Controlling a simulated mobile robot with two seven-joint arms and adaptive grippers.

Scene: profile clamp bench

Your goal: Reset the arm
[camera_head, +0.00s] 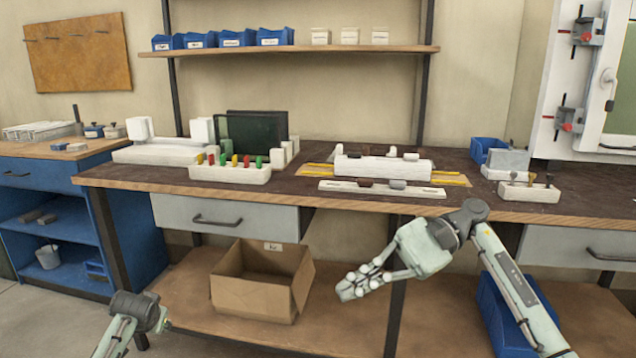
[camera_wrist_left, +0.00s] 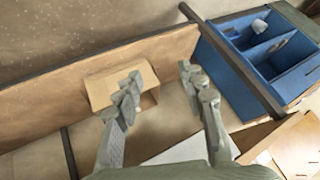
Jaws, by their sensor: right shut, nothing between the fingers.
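My right gripper (camera_head: 352,288) is in front of the workbench, below the level of its top, with its arm coming from the lower right. Its fingers point to the left and down, close together, with nothing between them. My left arm (camera_head: 138,315) shows only in part at the lower left of the head view, and its fingers are out of sight there. In the left wrist view my left gripper (camera_wrist_left: 163,84) has its two fingers spread apart and empty, above a cardboard box and the lower shelf.
The workbench (camera_head: 310,203) carries a white profile block (camera_head: 383,168), a rack with coloured pegs (camera_head: 230,174) and a label strip (camera_head: 382,188). Below, an open cardboard box (camera_head: 252,298) and a blue bin (camera_head: 515,318) stand on the lower shelf. A blue cabinet (camera_head: 60,225) stands at left.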

